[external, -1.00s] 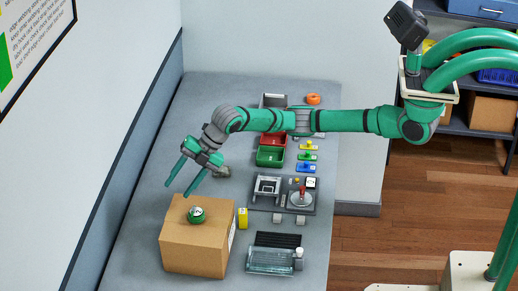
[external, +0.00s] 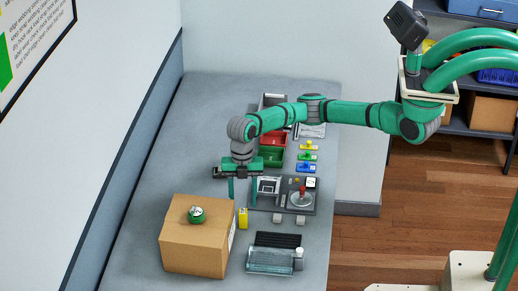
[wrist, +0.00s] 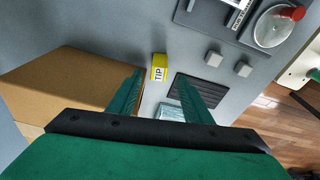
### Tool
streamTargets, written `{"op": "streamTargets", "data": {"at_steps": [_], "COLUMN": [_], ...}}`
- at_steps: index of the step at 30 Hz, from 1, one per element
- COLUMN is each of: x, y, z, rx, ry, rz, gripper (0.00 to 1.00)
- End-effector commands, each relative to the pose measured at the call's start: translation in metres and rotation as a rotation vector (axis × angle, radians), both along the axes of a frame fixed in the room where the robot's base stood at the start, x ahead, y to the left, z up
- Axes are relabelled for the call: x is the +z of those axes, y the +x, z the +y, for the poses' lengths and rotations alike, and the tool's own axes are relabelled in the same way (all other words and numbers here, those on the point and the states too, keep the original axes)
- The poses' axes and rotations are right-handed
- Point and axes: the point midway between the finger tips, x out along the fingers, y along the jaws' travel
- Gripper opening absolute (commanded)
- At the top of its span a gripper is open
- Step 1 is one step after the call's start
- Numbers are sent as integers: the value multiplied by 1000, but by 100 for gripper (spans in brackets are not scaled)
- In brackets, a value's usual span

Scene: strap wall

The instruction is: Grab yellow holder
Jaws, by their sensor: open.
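The yellow holder (external: 243,218) is a small upright yellow block on the grey table, just right of the cardboard box. In the wrist view the yellow holder (wrist: 159,68) has a white label reading "TIP" and shows beyond my fingertips, near the middle. My gripper (external: 242,203) is open and empty, pointing down above the table, with its fingers to either side of the holder's position in the external view. In the wrist view my gripper (wrist: 160,80) has its two green fingers apart, with nothing between them. Its exact height over the holder is hard to tell.
A cardboard box (external: 195,245) with a green round object (external: 197,214) on top stands close left of the holder. A dark ridged mat (external: 278,240) and a clear container (external: 270,261) lie to the right and front. A grey device (external: 283,207) and two small grey blocks sit behind right.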

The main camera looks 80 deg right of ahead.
Motion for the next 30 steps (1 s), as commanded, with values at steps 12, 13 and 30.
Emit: {"op": "streamTargets", "data": {"at_steps": [12,13,30], "x": [-38,-43,-69], "y": [1,1,1], "z": [7,7,10], "rx": [5,5,4], "ry": [0,0,1], "rz": [-1,-1,-2], "gripper": [45,45,29]}}
